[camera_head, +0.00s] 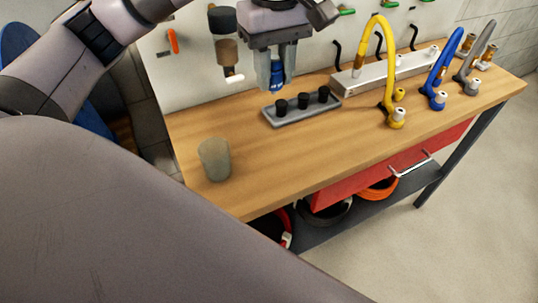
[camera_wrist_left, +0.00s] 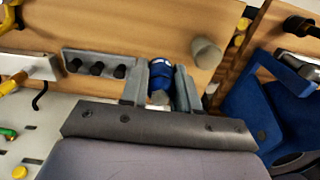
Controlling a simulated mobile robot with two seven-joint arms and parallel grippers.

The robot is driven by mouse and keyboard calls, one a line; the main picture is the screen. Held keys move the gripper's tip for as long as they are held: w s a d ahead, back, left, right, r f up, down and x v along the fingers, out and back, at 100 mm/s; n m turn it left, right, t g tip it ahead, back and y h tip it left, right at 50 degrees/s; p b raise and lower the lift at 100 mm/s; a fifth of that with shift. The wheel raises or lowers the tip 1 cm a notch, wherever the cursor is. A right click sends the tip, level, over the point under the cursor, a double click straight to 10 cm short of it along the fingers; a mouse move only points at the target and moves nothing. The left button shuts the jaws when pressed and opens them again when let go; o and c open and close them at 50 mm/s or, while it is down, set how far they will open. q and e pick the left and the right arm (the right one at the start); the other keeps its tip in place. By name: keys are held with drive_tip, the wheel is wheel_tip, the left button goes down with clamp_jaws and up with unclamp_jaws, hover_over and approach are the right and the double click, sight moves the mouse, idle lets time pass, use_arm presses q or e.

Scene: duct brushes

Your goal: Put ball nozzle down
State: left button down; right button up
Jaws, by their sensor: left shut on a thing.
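My left gripper (camera_head: 277,72) is shut on the blue ball nozzle (camera_head: 277,77), which hangs between the fingers above the back of the workbench. In the left wrist view the blue nozzle (camera_wrist_left: 160,80) shows between the two fingers. A grey tray (camera_head: 302,107) with a row of black pegs lies on the bench just below and to the right of the gripper in the head view. The nozzle looks apart from the tray. My right gripper is not in view.
A grey-green cup (camera_head: 214,159) stands on the bench (camera_head: 300,155) at the left. Yellow (camera_head: 389,70), blue (camera_head: 441,68) and grey (camera_head: 476,55) hoses stand at the right by a metal rail (camera_head: 372,75). The bench front is clear. A pegboard (camera_head: 185,72) stands behind.

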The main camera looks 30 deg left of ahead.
use_arm(q)
drive_tip(key=shift+s+a, duration=0.1)
drive_tip(key=shift+s+f, duration=0.1)
drive_tip(key=shift+f, duration=0.1)
hover_over(271, 164)
wheel_tip(271, 164, down, 14)
drive_tip(key=shift+f, duration=0.2)
wheel_tip(271, 164, down, 5)
drive_tip(key=shift+f+p, duration=0.1)
drive_tip(key=shift+p, duration=0.3)
drive_tip(key=shift+f, duration=0.1)
drive_tip(key=c, duration=0.8)
unclamp_jaws()
